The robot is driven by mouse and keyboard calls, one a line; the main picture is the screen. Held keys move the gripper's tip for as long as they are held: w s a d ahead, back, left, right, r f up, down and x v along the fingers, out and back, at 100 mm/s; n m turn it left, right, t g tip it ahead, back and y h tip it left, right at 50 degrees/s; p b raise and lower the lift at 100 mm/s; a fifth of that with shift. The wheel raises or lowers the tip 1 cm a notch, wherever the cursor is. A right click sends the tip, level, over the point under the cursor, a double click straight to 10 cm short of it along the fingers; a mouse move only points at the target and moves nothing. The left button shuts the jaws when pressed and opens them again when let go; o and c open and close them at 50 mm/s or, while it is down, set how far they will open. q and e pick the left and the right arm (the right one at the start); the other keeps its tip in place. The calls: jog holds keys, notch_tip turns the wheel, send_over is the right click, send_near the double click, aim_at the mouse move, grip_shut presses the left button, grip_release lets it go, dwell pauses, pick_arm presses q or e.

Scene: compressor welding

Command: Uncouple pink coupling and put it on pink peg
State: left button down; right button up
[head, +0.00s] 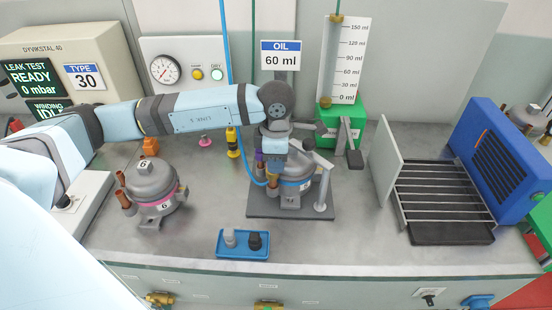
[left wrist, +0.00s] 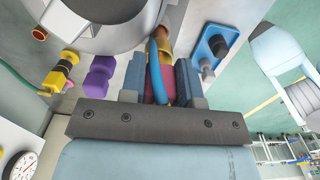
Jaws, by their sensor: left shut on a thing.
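My left gripper (head: 272,178) reaches down at the left side of the compressor (head: 296,188) on the grey plate in the middle of the bench. In the left wrist view its fingers (left wrist: 160,84) are shut on a pinkish-red coupling (left wrist: 158,88), with a blue hose running across it. A brass-coloured part shows just beyond the coupling, close to the compressor's body; I cannot tell whether they are still joined. In the head view the gripper and arm largely hide the coupling. A small pink peg (head: 205,141) stands on the bench behind and left. My right gripper is not in view.
A purple coupling (left wrist: 100,75) and a yellow-black coupling (left wrist: 61,73) are near the gripper. Another compressor (head: 150,185) stands left. A blue tray (head: 232,254) with two plugs lies in front. A green-based oil gauge (head: 345,120) stands behind right, a slatted rack (head: 440,190) right.

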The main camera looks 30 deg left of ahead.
pick_arm(q)
jog(key=shift+r, duration=0.1)
jog(key=shift+r+p, duration=0.9)
jog(key=shift+r, duration=1.3)
